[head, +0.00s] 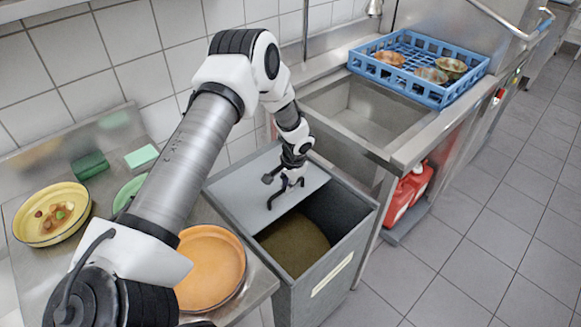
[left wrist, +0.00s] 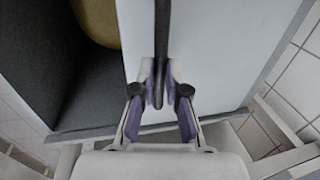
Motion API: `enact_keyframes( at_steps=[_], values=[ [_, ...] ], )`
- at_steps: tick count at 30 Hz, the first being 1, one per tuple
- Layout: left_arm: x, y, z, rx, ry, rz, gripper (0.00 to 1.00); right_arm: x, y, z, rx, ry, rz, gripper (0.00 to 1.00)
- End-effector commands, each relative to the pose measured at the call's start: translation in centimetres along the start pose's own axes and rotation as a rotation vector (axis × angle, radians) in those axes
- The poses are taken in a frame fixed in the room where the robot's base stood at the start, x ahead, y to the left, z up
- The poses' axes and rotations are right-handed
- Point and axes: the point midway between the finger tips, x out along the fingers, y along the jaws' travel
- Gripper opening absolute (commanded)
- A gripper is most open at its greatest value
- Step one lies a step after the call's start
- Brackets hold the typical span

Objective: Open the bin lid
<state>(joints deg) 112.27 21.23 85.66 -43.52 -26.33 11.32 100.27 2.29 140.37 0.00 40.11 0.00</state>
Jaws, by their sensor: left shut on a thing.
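The grey bin (head: 318,290) stands at the end of the metal counter. Its flat pale lid (head: 240,197) covers the back part of the top, and the front part is uncovered, showing brown contents (head: 295,246) inside. My left gripper (head: 290,184) is over the lid's front edge, shut on the dark lid handle. In the left wrist view, the dark bar of the handle (left wrist: 162,40) runs between the two fingertips (left wrist: 159,92), with the pale lid (left wrist: 215,50) on the right and the dark opening on the left. My right gripper is not in view.
A sink (head: 365,112) and blue crate (head: 425,92) are behind right. Red canisters (head: 400,200) stand below. The tiled floor at right is clear.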

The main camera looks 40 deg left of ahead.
Motion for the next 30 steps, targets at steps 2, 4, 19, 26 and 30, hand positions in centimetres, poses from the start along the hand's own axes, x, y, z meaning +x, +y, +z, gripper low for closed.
enact_keyframes(
  at_steps=[2,4,19,26,30],
  values=[
    [0.2,0.1,0.0,0.000,0.002,0.001,0.00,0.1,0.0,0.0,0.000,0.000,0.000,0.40],
    [0.2,0.1,0.0,0.000,0.002,0.001,0.00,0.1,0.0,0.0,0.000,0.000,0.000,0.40],
    [-1.2,0.0,-0.1,0.000,0.002,0.000,0.39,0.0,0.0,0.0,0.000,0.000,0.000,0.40],
    [-6.8,0.0,-0.3,0.001,0.004,0.000,0.39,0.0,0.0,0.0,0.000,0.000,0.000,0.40],
    [-9.9,0.0,-0.3,0.001,0.003,0.001,0.39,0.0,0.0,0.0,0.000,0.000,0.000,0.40]
  ],
)
